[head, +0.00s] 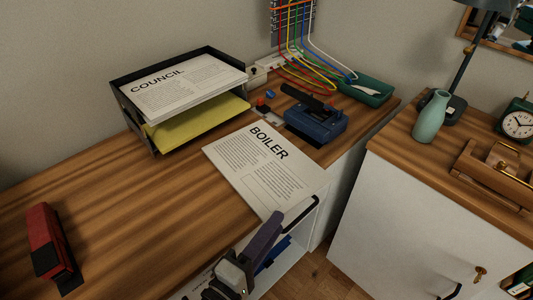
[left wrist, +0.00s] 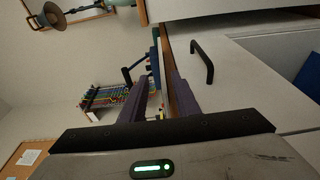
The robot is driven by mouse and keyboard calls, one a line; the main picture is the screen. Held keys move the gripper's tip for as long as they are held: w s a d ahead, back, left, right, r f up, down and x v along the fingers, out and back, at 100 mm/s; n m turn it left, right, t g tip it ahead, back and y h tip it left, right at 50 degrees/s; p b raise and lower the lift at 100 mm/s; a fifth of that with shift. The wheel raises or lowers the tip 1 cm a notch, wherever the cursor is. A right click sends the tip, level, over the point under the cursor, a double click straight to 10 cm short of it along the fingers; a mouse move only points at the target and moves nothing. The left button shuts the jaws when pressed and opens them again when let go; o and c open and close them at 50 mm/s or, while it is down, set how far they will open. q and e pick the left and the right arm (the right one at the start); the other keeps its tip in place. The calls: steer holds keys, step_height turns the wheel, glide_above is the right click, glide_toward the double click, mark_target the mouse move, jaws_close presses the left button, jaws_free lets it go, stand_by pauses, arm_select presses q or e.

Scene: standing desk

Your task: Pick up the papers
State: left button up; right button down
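A stack of white papers headed BOILER (head: 258,165) lies on the wooden desk (head: 110,200), its near corner reaching the desk's front edge. Another stack headed COUNCIL (head: 185,88) lies on the upper level of a black letter tray (head: 131,118), with yellow paper (head: 195,122) below it. My left gripper (head: 276,220) is at the near corner of the BOILER papers, by the front edge. In the left wrist view its two purple fingers (left wrist: 158,88) stand apart, with the desk edge seen between and beyond them. Whether they touch the papers I cannot tell. My right gripper is not in view.
A red stapler (head: 50,245) lies at the left. A blue hole punch (head: 316,120) stands right of the papers, near coloured cables (head: 300,60) and a green tray (head: 365,90). A black handle (left wrist: 202,61) sticks out from the white front beside my gripper.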

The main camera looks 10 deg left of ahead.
mark_target(295, 200)
arm_select(q)
steer(key=shift+f+x, duration=0.15)
steer(key=shift+x, duration=2.2)
steer(key=shift+f+x, duration=0.1)
steer(key=shift+x, duration=2.2)
steer(key=shift+d, duration=0.1)
jaws_close()
steer(key=shift+r, duration=0.1)
